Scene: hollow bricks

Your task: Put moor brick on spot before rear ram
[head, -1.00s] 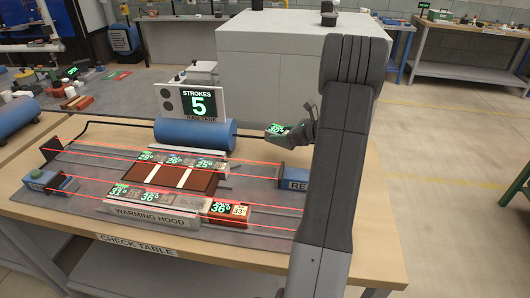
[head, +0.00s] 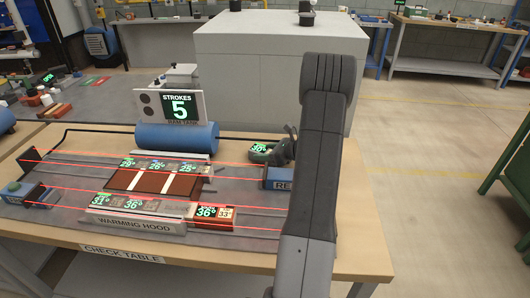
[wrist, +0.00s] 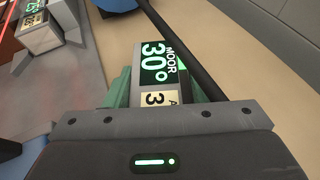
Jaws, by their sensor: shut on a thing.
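The moor brick (wrist: 154,72) is in the wrist view, with a green 30° display, the name MOOR and a pale tag showing a 3. My gripper (wrist: 152,92) is shut on it, with green jaw pads beside it. In the head view the brick (head: 259,149) and my gripper (head: 276,152) are behind the rear ram (head: 279,178), a blue block at the right end of the rails, partly hidden by my arm. The brick looks held above the table. I cannot make out the marked spot before the ram.
Bricks (head: 160,165) stand along the back rail. The warming hood (head: 135,226) has bricks at its top, and a reddish brick (head: 213,213) sits to its right. Red lines run along the rails. A blue cylinder (head: 177,138) and black pipe (wrist: 185,50) lie behind.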

